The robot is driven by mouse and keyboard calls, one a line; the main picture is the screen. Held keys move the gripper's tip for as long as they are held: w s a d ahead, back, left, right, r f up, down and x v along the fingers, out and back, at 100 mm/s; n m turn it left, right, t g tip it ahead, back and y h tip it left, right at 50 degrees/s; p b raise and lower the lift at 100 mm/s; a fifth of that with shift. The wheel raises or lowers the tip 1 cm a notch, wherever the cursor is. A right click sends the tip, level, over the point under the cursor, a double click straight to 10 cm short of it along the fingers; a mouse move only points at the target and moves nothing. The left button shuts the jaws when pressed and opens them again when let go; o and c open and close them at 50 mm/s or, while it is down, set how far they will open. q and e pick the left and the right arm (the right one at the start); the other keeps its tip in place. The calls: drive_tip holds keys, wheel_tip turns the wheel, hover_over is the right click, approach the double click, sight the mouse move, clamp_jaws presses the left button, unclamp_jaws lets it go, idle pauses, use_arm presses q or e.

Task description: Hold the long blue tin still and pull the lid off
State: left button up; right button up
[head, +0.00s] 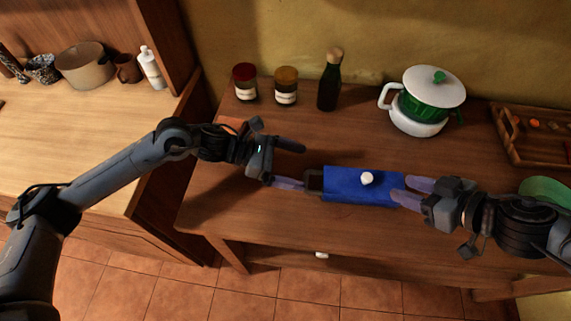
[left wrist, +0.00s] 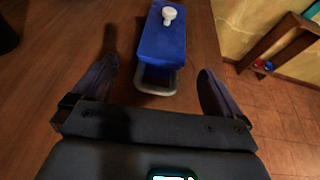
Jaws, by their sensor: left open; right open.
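The long blue tin (head: 340,187) lies lengthwise on the wooden counter, its blue lid (head: 385,187) topped by a white knob (head: 367,178). A dark grey loop-like end (head: 314,181) sticks out on its left; it also shows in the left wrist view (left wrist: 158,90). My left gripper (head: 300,167) is open and empty, just left of that end. In the left wrist view the tin's near end lies between its spread fingers, touching neither. My right gripper (head: 405,190) is open at the tin's right end, its fingertips over or beside it; contact cannot be told.
Two jars (head: 245,83) (head: 286,86), a dark bottle (head: 329,82) and a white-and-green lidded pot (head: 420,102) stand behind, near the wall. A wooden tray (head: 510,140) is at the right, with a green round thing (head: 548,189) in front. The counter's front edge is close to the tin.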

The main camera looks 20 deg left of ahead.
sight(325, 179)
use_arm(q)
drive_tip(key=shift+s+a+f+m, duration=0.25)
drive_tip(key=shift+a+f+m, duration=0.2)
drive_tip(key=shift+a, duration=0.2)
drive_tip(key=shift+d+f+g, duration=0.2)
drive_tip(key=shift+d+g, duration=0.05)
drive_tip(key=shift+g, duration=0.15)
drive_tip(key=x, duration=0.9)
drive_tip(key=shift+w+d+f, duration=0.15)
drive_tip(key=shift+d+f, duration=0.1)
drive_tip(key=shift+c, duration=0.3)
